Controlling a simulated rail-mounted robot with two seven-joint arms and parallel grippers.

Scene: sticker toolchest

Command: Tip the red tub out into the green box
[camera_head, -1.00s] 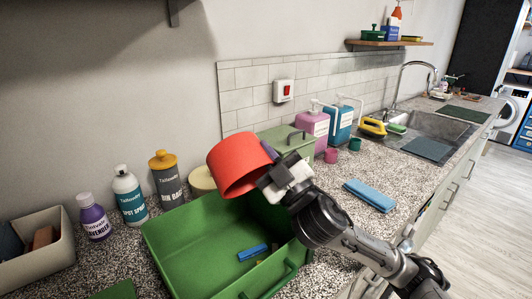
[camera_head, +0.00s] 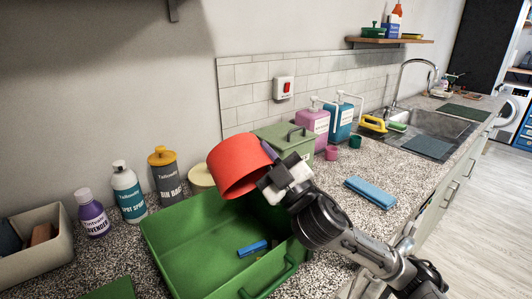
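The red tub (camera_head: 237,165) is tilted above the back part of the green box (camera_head: 170,218), its open side facing down and to the left. My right gripper (camera_head: 266,172) is at the tub's right side and appears shut on its wall; the fingertips are partly hidden. The green box stands open on the counter. The tub's inside cannot be seen. My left gripper is out of view.
Behind the box stand a bin-bag bottle (camera_head: 167,178), a spray can (camera_head: 129,192) and a purple bottle (camera_head: 93,214). A beige bin (camera_head: 48,262) is at the left. A blue cloth (camera_head: 370,192) lies on the counter at right, with free room around it.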

